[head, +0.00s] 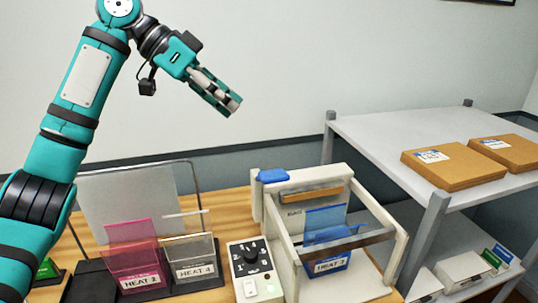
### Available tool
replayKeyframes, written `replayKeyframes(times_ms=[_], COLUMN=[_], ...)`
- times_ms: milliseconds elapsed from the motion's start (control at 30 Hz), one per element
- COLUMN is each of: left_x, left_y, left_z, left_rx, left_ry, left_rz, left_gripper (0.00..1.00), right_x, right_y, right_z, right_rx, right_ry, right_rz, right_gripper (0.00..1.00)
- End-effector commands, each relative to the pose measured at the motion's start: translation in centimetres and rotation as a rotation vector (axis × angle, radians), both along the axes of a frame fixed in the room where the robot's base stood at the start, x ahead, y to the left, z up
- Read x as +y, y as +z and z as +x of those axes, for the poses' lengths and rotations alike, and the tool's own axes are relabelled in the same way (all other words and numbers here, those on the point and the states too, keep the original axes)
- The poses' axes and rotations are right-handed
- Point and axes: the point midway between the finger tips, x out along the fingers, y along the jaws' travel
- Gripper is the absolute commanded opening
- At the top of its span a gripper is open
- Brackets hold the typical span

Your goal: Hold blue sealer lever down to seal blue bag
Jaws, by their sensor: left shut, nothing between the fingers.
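My left gripper (233,107) is shut and empty, high in front of the pale wall. It is up and to the left of the sealer, well apart from it. The sealer (383,292) is a whitish machine on the wooden table, with a blue piece (272,175) on its top left corner. Its lever looks like the pale frame (384,212) with a dark cross bar (352,241) at the front. The translucent blue bag (325,219) stands upright inside, partly behind the bar, above a blue base labelled HEAT 3 (331,266). My right gripper is out of view.
A control box (243,258) with a black dial stands left of the sealer. Pink (131,240) and clear (184,247) bags stand in holders farther left; the clear one's reads HEAT 4. A grey shelf (388,127) at right carries brown packages (452,165).

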Motion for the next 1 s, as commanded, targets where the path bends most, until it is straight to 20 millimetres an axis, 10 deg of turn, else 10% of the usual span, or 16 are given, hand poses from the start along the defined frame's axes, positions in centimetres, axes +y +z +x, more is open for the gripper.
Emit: replayKeyframes(times_ms=[700,1000], left_x=[-7.5,-7.5], left_y=[-7.2,-10.5], left_z=[0.8,0.0], left_rx=[0.003,0.002], left_ry=[0.000,0.001], left_rz=[0.002,0.001], left_gripper=[0.00,0.00], right_x=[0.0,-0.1], right_y=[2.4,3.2], right_z=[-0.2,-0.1], right_rx=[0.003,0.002], right_ry=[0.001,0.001], right_rz=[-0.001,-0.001], right_gripper=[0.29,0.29])
